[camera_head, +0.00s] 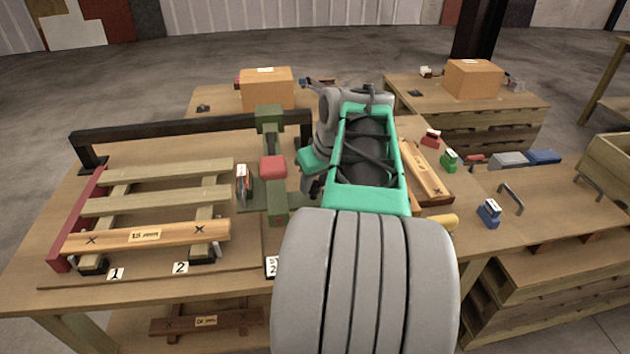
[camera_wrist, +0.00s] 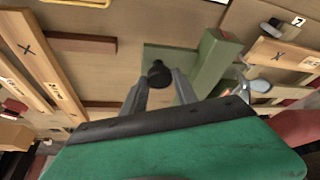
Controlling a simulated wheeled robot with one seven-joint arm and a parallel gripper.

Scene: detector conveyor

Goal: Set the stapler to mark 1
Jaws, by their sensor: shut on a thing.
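The stapler appears to be the olive-green machine (camera_head: 270,118) with a red block (camera_head: 272,168) at the dark rail's right part, right of the slatted frame. Its green post (camera_wrist: 209,62) shows in the wrist view. The mark 1 label (camera_head: 115,273) is at the frame's front left, well left of the machine. The mark 2 label (camera_head: 180,267) is right of it. My gripper (camera_wrist: 159,84) is shut on a black knob (camera_wrist: 158,72) beside the post.
Another label (camera_head: 272,267) is partly hidden by my arm. Cardboard boxes (camera_head: 266,90) stand behind. A blue object (camera_head: 489,212) is on the right table.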

